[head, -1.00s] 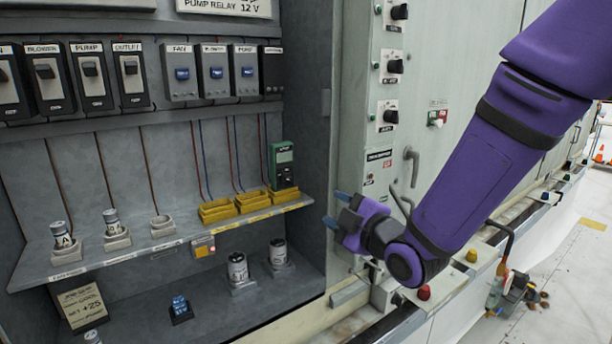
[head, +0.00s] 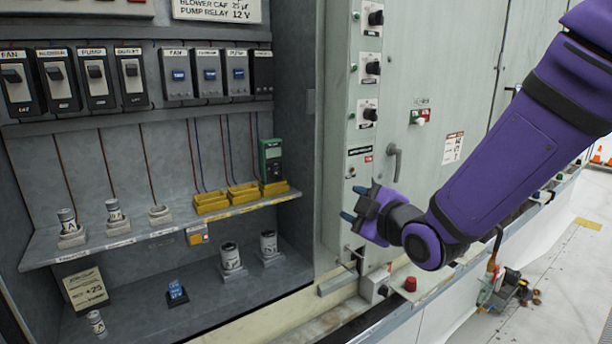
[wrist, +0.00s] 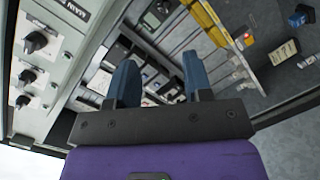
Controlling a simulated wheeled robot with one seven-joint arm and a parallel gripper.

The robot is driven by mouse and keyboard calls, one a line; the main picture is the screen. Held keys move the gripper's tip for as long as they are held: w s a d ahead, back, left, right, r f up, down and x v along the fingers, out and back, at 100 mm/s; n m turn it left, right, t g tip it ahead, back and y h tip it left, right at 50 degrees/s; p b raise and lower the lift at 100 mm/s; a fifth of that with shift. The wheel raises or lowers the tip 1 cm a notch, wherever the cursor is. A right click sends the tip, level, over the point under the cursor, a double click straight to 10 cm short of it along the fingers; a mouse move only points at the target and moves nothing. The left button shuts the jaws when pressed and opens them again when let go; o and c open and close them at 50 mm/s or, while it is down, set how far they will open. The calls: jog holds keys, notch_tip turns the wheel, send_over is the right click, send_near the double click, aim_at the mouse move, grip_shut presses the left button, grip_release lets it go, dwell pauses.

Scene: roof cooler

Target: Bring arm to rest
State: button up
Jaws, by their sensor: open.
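My gripper (head: 352,204) is at the end of the purple arm, right of the open cabinet's shelf and in front of the cabinet's right edge. Its two blue fingers stand apart with nothing between them. They also show spread in the wrist view (wrist: 158,85), pointing towards the cabinet's inside. My gripper appears apart from the shelf and the panel. The purple arm (head: 520,165) reaches in from the upper right of the head view.
The cabinet shelf (head: 130,238) holds cylinders in sockets, yellow trays (head: 243,192) and a green meter (head: 271,160). More cylinders (head: 230,257) and a blue relay (head: 177,292) stand below. Knobs (head: 374,68), a handle (head: 395,162) and a red button (head: 410,284) are near the arm.

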jog(key=s+d+r+m+g+h, duration=0.2)
jog(key=s+d+m+h, duration=0.15)
jog(key=d, duration=0.25)
jog(key=s+d+r+m+g+h, duration=0.1)
jog(key=s+d+r+m+h, duration=0.15)
jog(key=d+m, duration=0.35)
jog(key=s+d+r+m+g+h, duration=0.1)
jog(key=s+d+m+g, duration=0.2)
jog(key=s, duration=0.6)
jog(key=s+d+r+m+g+h, duration=0.1)
jog(key=s+d+m+g, duration=0.2)
jog(key=s, duration=0.7)
jog(key=shift+d+r+m, duration=0.3)
jog(key=shift+d+m, duration=0.35)
jog(key=shift+d, duration=0.55)
